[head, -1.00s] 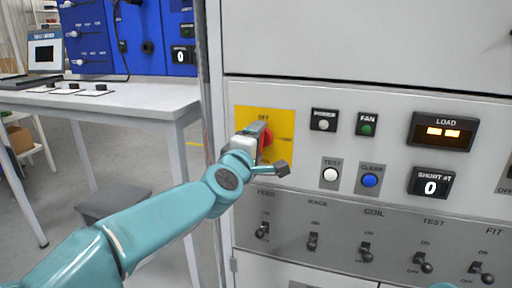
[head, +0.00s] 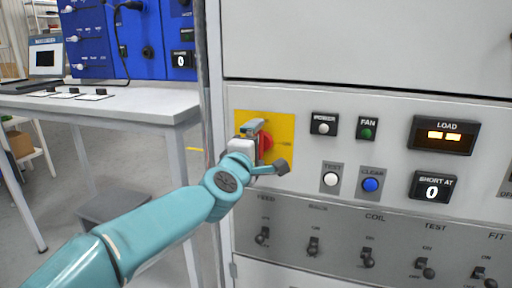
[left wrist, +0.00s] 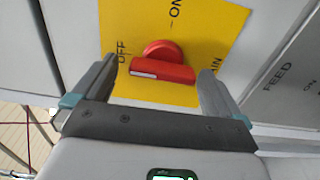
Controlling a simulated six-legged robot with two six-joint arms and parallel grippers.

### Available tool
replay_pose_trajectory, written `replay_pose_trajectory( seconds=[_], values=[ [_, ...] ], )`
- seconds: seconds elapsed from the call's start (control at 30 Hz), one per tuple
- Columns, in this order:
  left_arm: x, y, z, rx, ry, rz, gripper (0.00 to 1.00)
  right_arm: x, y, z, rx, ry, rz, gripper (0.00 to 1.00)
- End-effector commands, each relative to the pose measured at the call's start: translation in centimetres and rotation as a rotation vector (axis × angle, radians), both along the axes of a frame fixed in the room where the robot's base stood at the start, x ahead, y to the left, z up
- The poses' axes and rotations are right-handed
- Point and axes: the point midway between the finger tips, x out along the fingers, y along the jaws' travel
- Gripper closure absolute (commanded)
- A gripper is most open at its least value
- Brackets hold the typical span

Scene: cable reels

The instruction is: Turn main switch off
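The main switch is a red rotary knob (head: 266,148) on a yellow plate (head: 284,122) on the cabinet front. In the left wrist view the red knob (left wrist: 165,70) shows a raised bar with a white mark at its left end; the plate (left wrist: 225,20) bears OFF, ON and MAIN lettering. My left gripper (head: 267,147) is at the knob. In the left wrist view the gripper (left wrist: 158,70) is open, one finger on each side of the knob, with gaps visible. The left finger is near the OFF lettering. My right gripper is not in view.
Right of the plate are a fan button (head: 367,133), a white test button (head: 330,179), a blue clear button (head: 370,184) and a load display (head: 443,136). A row of toggle switches (head: 368,257) runs below. A white table (head: 150,106) stands at left.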

Motion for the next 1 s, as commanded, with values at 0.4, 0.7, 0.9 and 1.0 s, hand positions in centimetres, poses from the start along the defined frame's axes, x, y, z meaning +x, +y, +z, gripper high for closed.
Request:
replay_pose_trajectory(
  seconds=[0.4, 0.7, 0.9, 1.0],
  values=[
    [-3.6, 1.1, -0.3, 0.003, 0.000, -0.002, 0.00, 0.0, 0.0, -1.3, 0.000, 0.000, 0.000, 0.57],
    [-11.2, 3.6, -0.1, 0.001, 0.000, -0.002, 0.00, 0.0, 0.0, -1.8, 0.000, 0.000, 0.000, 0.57],
    [-14.4, 4.6, 0.0, 0.001, 0.001, -0.002, 0.00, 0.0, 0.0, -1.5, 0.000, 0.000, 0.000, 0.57],
    [-15.2, 4.9, -0.1, 0.000, 0.001, -0.001, 0.00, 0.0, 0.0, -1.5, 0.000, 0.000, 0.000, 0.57]
  ],
)
